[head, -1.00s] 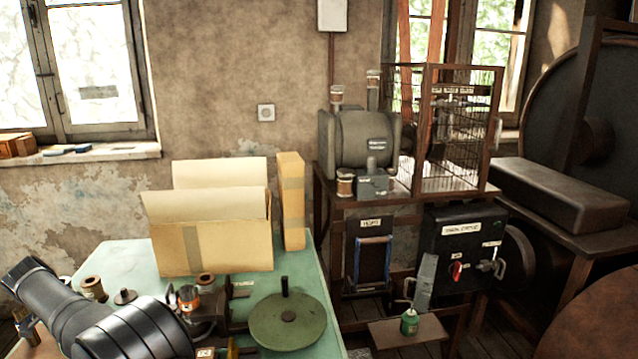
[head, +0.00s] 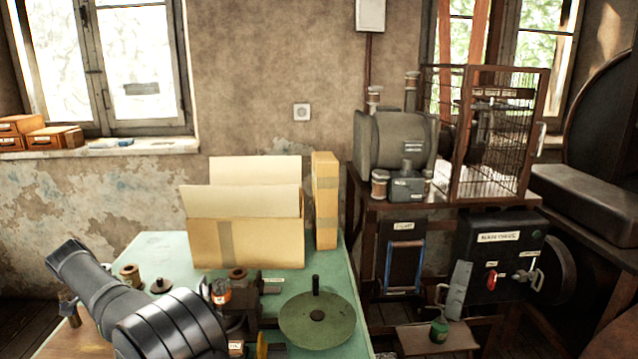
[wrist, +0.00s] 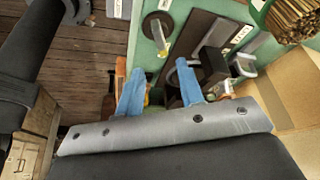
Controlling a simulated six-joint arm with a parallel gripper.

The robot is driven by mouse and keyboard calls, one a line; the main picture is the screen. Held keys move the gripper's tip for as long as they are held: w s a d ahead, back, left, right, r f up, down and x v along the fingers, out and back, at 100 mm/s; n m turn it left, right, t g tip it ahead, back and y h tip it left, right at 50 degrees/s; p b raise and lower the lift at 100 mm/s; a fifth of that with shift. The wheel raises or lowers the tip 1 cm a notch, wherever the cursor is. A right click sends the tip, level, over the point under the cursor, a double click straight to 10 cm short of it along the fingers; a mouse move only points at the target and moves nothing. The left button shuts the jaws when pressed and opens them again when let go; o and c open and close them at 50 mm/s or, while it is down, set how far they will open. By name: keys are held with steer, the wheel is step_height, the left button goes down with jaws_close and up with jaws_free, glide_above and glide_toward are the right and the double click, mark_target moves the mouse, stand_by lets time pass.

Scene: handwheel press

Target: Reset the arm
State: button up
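My gripper (wrist: 155,70) shows in the wrist view with its two blue fingers apart and nothing clearly held between them. It points down over the green bench, near its edge; the exact height is hard to tell. In the head view my arm reaches over the front left of the bench, and my gripper cannot be made out there. The green handwheel (head: 335,322), with an upright black handle, sits to the right of my arm. Dark press parts stand beside the wheel, partly hidden by my arm.
The green bench (head: 350,290) holds an open cardboard box (head: 245,243), a tall narrow carton (head: 325,200) and small spools (head: 130,274). A motor (head: 395,140) and wire cage (head: 500,130) stand on a rack at right. An oil can (head: 439,330) sits on a low shelf.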

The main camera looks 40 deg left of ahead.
steer(key=x, duration=1)
steer(key=shift+w, duration=0.1)
steer(key=shift+d+r+n+y, duration=0.15)
steer(key=shift+n+y, duration=0.25)
steer(key=shift+n, duration=0.7)
steer(key=n+y, duration=0.2)
steer(key=n, duration=0.3)
